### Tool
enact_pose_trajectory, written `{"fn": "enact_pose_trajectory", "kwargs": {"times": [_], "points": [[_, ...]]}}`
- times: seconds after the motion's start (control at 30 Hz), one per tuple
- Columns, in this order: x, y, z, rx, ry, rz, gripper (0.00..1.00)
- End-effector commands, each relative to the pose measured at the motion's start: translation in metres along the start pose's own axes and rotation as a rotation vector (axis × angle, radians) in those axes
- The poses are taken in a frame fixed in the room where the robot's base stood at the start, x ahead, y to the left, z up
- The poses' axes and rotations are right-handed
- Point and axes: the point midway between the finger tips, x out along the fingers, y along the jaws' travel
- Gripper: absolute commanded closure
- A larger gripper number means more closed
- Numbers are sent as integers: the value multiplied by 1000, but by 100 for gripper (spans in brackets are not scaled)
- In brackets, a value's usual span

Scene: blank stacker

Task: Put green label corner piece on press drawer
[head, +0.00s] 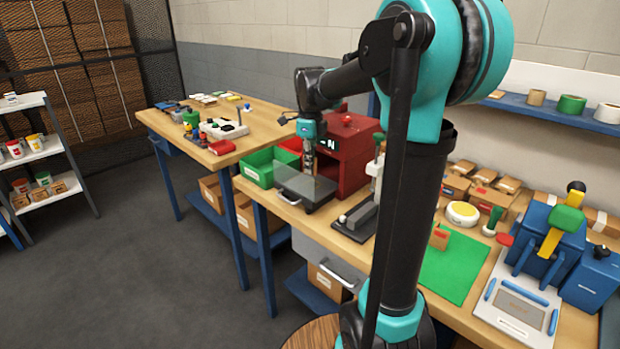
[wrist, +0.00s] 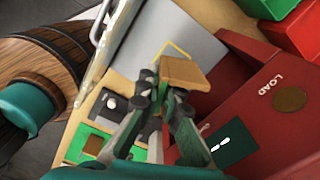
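A tan corner piece (wrist: 186,73) sits between the fingertips of my gripper (wrist: 168,98) in the wrist view. My gripper is shut on it; no green label shows clearly. The press drawer (head: 305,187) is pulled out from the red press (head: 352,152) as a flat grey tray. In the wrist view, the grey drawer (wrist: 160,35) lies beyond the piece, with a yellow outline partly hidden by it. In the head view, my gripper (head: 308,172) is over the drawer. I cannot tell whether the piece touches it.
A green bin (head: 258,168) stands left of the drawer. A black fixture (head: 358,222) stands to its right. A tan piece with a red top (head: 440,236) stands on a green mat (head: 462,265). A blue press (head: 553,240) is at the far right.

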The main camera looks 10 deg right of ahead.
Motion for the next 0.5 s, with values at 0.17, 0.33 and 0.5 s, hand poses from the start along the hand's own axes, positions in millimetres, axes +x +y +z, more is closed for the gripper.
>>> {"fn": "enact_pose_trajectory", "kwargs": {"times": [0.17,0.33,0.5], "points": [[13,0,0,0,0,0,100],[36,0,0,0,0,0,100],[46,0,0,0,0,0,100]]}}
